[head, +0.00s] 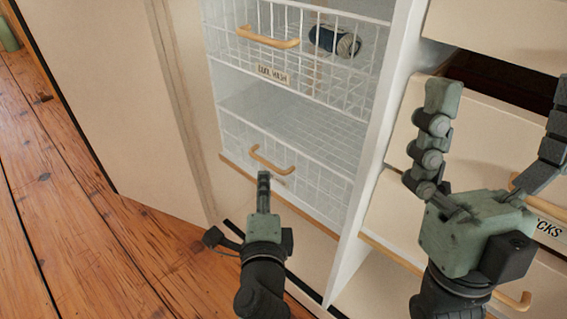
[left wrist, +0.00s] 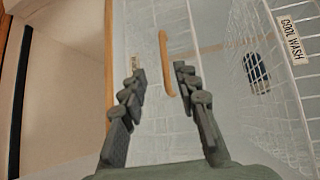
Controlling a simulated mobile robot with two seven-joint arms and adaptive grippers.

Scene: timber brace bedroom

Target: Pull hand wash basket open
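The lower wire basket (head: 310,185) sits in the white cabinet and has a wooden bar handle (head: 270,160) on its front. A small label (left wrist: 135,62) beside the handle is partly hidden and I cannot read it. My left gripper (head: 264,178) is just in front of this handle. In the left wrist view its fingers (left wrist: 159,72) are open, with the handle (left wrist: 165,60) between and ahead of the tips; I cannot tell whether they touch it. My right gripper (head: 500,92) is open and empty at the right, in front of the drawers.
The upper wire basket (head: 340,75), labelled COOL WASH, holds a dark rolled item (head: 334,41). A beige door panel (head: 110,90) stands at the left. Drawers (head: 480,150) with wooden handles are at the right, one open. Wooden floor (head: 60,180) is clear at the left.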

